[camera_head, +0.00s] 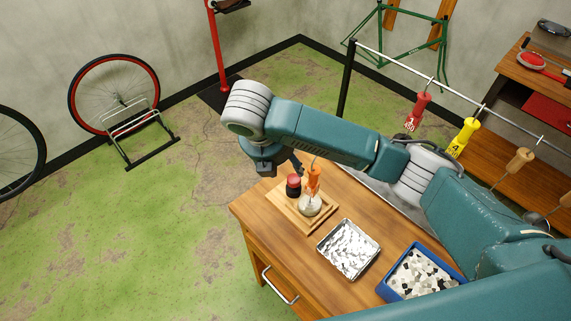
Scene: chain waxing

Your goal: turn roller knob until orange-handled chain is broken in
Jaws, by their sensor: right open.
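The orange handle (313,181) of the chain stands upright on a small wooden stand on the workbench, above a pale metallic round part (310,205). A dark knob with a red top (293,184), which looks like the roller knob, sits just left of the handle. My right gripper (281,170) is open, above and slightly left of the knob. Its dark fingers are partly hidden by my arm, and I cannot tell whether they touch the knob. The chain itself is too small to make out. My left gripper is not in view.
The wooden stand (290,212) is near the workbench's (285,262) far left corner. A metal tray (349,249) and a blue bin (421,271) lie nearer.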

